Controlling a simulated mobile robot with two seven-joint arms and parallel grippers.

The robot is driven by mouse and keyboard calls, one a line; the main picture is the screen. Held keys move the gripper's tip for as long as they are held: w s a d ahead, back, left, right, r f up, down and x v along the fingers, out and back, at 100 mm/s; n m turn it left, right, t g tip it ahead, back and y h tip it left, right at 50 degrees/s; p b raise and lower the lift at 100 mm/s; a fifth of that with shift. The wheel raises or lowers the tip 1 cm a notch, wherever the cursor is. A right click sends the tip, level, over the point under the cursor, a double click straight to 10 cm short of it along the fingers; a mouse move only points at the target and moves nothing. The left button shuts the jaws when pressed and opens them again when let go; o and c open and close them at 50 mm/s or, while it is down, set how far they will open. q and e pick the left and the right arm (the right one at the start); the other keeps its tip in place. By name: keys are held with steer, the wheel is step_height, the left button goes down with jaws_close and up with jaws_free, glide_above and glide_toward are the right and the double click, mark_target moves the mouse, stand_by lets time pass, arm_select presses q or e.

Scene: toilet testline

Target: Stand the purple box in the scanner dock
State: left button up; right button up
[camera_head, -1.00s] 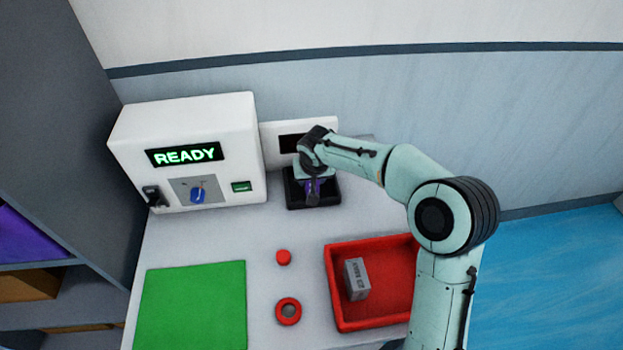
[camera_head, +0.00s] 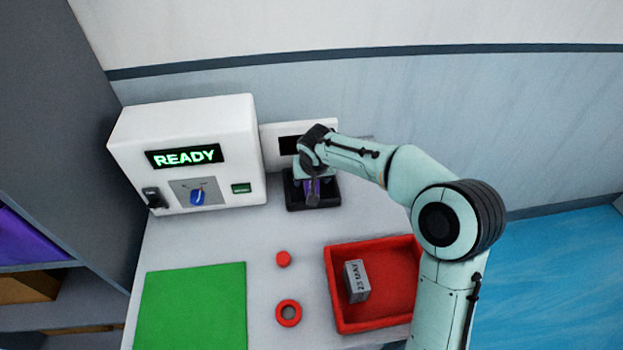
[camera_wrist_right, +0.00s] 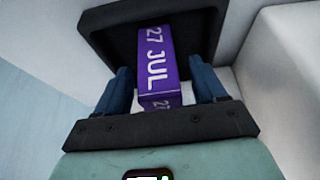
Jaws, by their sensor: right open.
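The purple box (camera_wrist_right: 158,62) stands in the black scanner dock (camera_wrist_right: 115,18) in the right wrist view, with white print reading "27 JUL" on its face. In the head view a little of the purple box (camera_head: 312,187) shows in the dock (camera_head: 328,199), partly hidden by my right gripper (camera_head: 312,180). The same gripper's two blue fingers (camera_wrist_right: 163,88) are open in the right wrist view, one on each side of the box, with a gap to it. My left gripper is not in view.
A white machine (camera_head: 190,150) with a "READY" display stands left of the dock. A red tray (camera_head: 392,262) holds a grey box (camera_head: 357,281). A red cap (camera_head: 284,259), a red ring (camera_head: 288,312) and a green mat (camera_head: 195,305) lie on the table.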

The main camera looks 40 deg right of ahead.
steer(key=v, duration=1)
steer(key=shift+r+p, duration=0.2)
steer(key=shift+p, duration=0.25)
steer(key=shift+s, duration=0.1)
